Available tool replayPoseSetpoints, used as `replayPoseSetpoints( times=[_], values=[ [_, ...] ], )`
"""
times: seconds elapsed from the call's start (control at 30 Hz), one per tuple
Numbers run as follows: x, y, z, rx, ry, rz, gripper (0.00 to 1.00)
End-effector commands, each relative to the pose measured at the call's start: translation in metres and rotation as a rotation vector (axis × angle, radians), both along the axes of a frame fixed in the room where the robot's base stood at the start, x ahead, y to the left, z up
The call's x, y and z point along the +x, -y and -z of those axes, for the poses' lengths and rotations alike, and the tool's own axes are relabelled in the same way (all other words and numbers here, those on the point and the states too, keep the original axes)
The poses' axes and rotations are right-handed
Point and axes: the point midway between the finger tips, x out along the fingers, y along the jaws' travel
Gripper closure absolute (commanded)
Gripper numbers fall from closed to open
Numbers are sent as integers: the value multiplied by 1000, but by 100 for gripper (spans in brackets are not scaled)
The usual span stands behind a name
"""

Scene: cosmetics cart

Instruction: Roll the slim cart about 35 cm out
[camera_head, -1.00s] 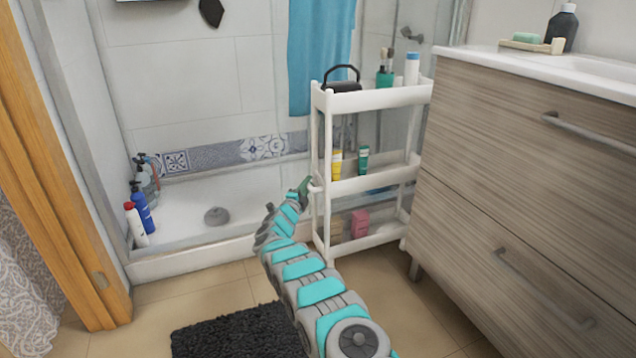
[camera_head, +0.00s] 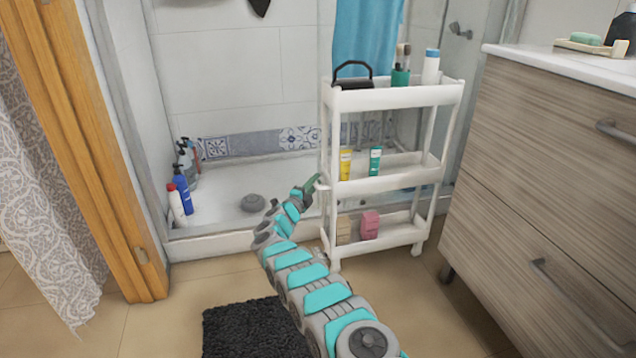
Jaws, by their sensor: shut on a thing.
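The slim white cart (camera_head: 392,99) stands upright on the floor in front of the shower, left of the vanity. It has three tiers on thin posts. My gripper (camera_head: 317,185) is at the cart's left end, at middle-tier height, shut on the cart there. The exact contact is small in the picture. The top tier holds a black-handled item (camera_head: 352,75), a green cup with brushes (camera_head: 401,70) and a white bottle with a blue cap (camera_head: 431,66). Yellow (camera_head: 346,164) and green (camera_head: 375,161) tubes stand in the middle tier. Pink (camera_head: 369,225) and beige (camera_head: 343,230) items sit in the bottom tier.
The wood-grain vanity (camera_head: 540,170) stands to the right, with a gap beside the cart. A black mat (camera_head: 250,328) lies on the floor at the front. The shower tray's edge (camera_head: 210,245) runs behind the cart. Tiled floor is clear left of the mat.

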Motion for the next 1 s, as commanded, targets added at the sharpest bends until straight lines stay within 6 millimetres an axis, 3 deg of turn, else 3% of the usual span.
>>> replayPoseSetpoints(
  times=[0.27,0.3,0.53,1.0],
  values=[
    [0,-2,1,1,-2,-3,100],
    [0,-2,1,1,-2,-3,74],
    [0,-1,1,0,-1,-2,48],
    [-7,-4,0,2,-1,0,48]
  ],
)
